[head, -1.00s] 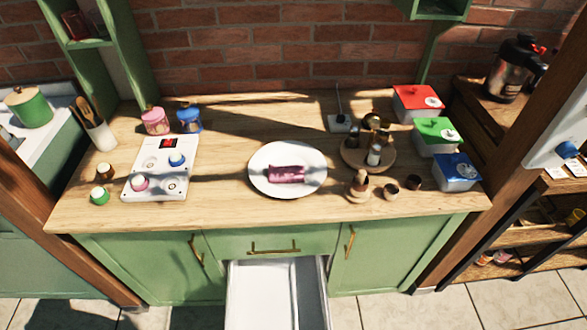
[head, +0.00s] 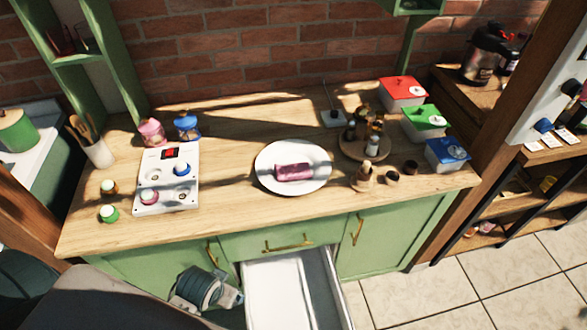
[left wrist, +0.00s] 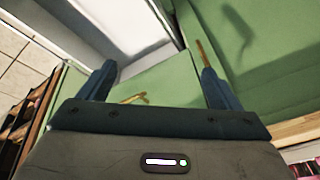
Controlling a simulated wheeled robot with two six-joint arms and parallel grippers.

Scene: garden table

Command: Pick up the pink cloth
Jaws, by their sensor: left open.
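The pink cloth (head: 293,172) lies folded on a white round plate (head: 272,184) in the middle of the wooden counter in the head view. My left arm comes in from the lower left, below the counter's front edge. My left gripper (left wrist: 157,90) shows in the left wrist view with its two fingers wide apart and nothing between them. It faces the green cabinet front and is apart from the cloth. My right gripper is in neither view.
A drawer (head: 285,292) stands open below the plate. A white panel (head: 167,180) with knobs is left of the plate. A round wooden tray (head: 350,151) with bottles and lidded boxes, red (head: 402,93), green (head: 424,121) and blue (head: 447,154), stand right. The counter's front strip is mostly clear.

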